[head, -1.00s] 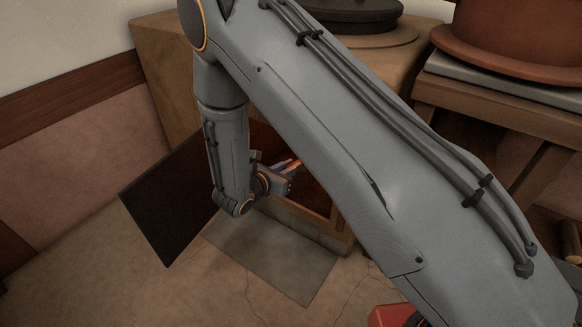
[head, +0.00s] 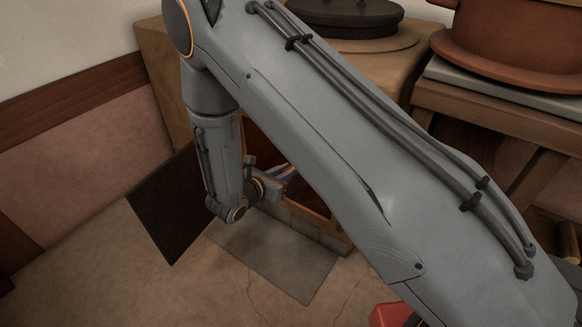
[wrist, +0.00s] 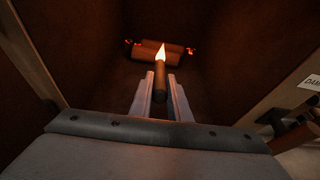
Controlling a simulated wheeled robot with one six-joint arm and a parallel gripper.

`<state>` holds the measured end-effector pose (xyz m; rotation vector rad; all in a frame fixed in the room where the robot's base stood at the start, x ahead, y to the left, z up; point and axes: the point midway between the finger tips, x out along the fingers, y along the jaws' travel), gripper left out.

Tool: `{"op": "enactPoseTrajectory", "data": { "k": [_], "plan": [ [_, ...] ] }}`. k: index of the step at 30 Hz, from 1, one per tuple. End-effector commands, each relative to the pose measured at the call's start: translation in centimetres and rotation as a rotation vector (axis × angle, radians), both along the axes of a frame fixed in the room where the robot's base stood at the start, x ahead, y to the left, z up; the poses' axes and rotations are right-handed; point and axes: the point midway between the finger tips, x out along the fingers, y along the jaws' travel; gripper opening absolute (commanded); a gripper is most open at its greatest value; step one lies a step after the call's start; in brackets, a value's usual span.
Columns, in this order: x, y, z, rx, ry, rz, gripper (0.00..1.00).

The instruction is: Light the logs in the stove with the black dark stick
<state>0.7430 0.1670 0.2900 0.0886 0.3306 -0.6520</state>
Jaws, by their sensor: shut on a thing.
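My gripper (wrist: 161,86) is shut on the dark stick (wrist: 160,76), which points forward with a bright flame at its tip. The logs (wrist: 158,49) lie beyond the tip, deep in the stove, with small red-orange glows at both ends. The flame tip overlaps the logs in the wrist view; I cannot tell whether it touches them. In the head view my gripper (head: 284,175) reaches into the opening of the tan stove (head: 160,72); my arm hides much of the stove and the logs.
A dark panel (head: 172,207), seemingly the open stove door, stands left of the opening. A flat grey slab (head: 275,260) lies on the floor in front. A black lidded pot (head: 345,14) is on top. A wooden table (head: 490,108) with a brown vessel stands right.

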Motion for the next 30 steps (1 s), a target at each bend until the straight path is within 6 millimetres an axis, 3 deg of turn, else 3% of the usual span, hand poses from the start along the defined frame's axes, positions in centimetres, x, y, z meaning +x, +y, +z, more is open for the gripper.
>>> {"op": "enactPoseTrajectory", "data": {
  "k": [30],
  "plan": [
    [-6.9,5.4,3.2,0.000,-0.001,0.001,0.00]
  ]
}}
